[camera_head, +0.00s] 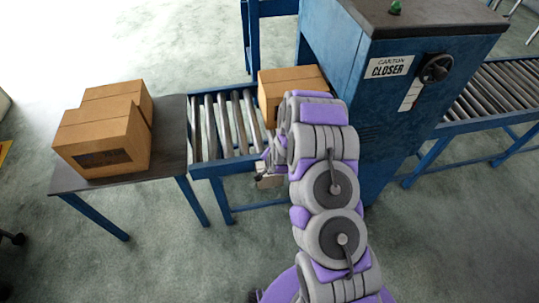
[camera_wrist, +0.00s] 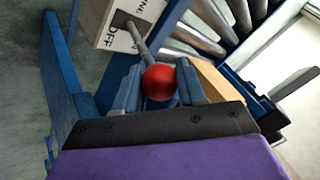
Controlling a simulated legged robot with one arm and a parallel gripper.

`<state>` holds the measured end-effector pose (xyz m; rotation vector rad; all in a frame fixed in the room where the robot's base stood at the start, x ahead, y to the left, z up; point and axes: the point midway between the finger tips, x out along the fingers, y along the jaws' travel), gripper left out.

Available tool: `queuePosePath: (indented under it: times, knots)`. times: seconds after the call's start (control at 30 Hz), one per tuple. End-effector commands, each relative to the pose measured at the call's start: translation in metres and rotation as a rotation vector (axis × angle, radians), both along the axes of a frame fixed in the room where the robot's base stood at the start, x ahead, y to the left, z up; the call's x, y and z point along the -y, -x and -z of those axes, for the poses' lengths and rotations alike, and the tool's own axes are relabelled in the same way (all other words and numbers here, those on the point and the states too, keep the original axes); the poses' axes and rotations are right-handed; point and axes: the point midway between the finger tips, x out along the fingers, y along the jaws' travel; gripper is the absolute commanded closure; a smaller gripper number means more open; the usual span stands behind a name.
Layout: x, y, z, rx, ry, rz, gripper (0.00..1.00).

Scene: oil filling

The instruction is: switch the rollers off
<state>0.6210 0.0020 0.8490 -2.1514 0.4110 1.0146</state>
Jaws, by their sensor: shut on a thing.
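The roller switch is a pale box (camera_wrist: 92,18) on the conveyor's side, at the top of the wrist view. A grey lever (camera_wrist: 143,45) comes out of a dark slot and ends in a red ball knob (camera_wrist: 159,83). My gripper (camera_wrist: 161,76) is shut on the red knob, one blue-grey finger on each side. In the head view my gripper (camera_head: 270,157) is beside the near side of the conveyor, and the knob is hidden there. I cannot tell which setting the lever is at.
A roller conveyor (camera_head: 222,125) with blue legs runs into the blue carton closer (camera_head: 340,50). One carton (camera_head: 288,77) sits on the rollers by the closer, partly behind my arm. Cartons (camera_head: 105,135) stand on a dark table (camera_head: 172,140) at left. The floor in front is clear.

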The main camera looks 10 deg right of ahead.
Motion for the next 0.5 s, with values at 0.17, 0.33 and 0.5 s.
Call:
queuePosePath:
  times: [0.17,0.33,0.5]
  knots:
    - [0.001,0.013,0.006,0.052,-0.001,0.004,1.00]
    - [0.002,0.020,0.010,0.049,-0.001,0.005,1.00]
    - [0.002,0.024,0.012,0.048,0.000,0.003,1.00]
